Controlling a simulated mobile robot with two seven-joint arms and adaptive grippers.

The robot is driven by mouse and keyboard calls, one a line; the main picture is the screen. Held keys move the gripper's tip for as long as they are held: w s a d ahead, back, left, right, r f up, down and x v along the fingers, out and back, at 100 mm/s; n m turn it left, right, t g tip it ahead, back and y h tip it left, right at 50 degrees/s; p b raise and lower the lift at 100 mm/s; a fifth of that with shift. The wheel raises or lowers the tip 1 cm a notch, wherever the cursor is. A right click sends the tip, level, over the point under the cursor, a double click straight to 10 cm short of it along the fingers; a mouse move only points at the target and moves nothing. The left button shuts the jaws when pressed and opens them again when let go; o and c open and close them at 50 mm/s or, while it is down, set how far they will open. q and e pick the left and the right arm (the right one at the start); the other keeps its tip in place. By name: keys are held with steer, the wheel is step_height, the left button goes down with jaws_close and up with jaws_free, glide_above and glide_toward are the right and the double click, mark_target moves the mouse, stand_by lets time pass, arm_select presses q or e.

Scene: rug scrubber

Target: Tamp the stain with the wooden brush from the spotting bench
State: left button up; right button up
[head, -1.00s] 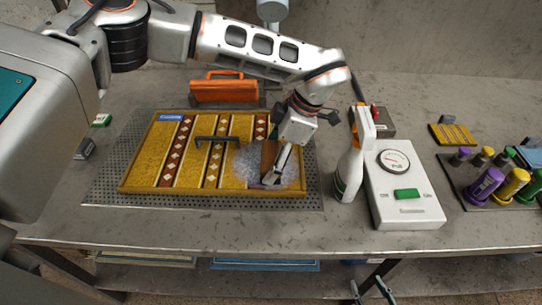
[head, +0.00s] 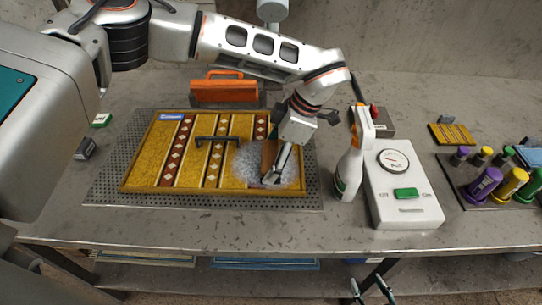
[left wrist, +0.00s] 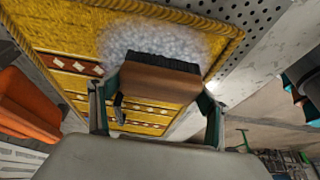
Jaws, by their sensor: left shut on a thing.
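My left gripper (head: 272,178) is shut on the wooden brush (head: 268,154), a brown block with dark bristles. In the left wrist view the brush (left wrist: 160,84) sits between both fingers, bristles toward the rug. The patterned yellow rug (head: 150,165) lies on a perforated plate. A pale foamy patch (head: 292,172) covers its right part, with the brush over it; no stain colour shows there now. I cannot tell whether the bristles touch the rug. My right gripper (head: 371,290) is open and empty at the bottom edge, below the bench front.
A white spray bottle (head: 349,170) and a white meter box (head: 403,185) stand close right of the rug. An orange tool (head: 224,88) stands behind it. Coloured bottles (head: 484,183) stand far right.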

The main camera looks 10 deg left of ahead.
arm_select(q)
steer(key=shift+s+f, duration=0.1)
steer(key=shift+f, duration=0.1)
steer(key=shift+r+p, duration=0.6)
steer(key=shift+r, duration=0.1)
steer(key=shift+f+b, duration=0.3)
steer(key=shift+f, duration=0.25)
stand_by(0.5)
steer(key=shift+f, duration=0.15)
stand_by(1.1)
steer(key=shift+r+p, duration=0.7)
steer(key=shift+f+b, duration=0.3)
steer(key=shift+f, duration=0.3)
stand_by(1.3)
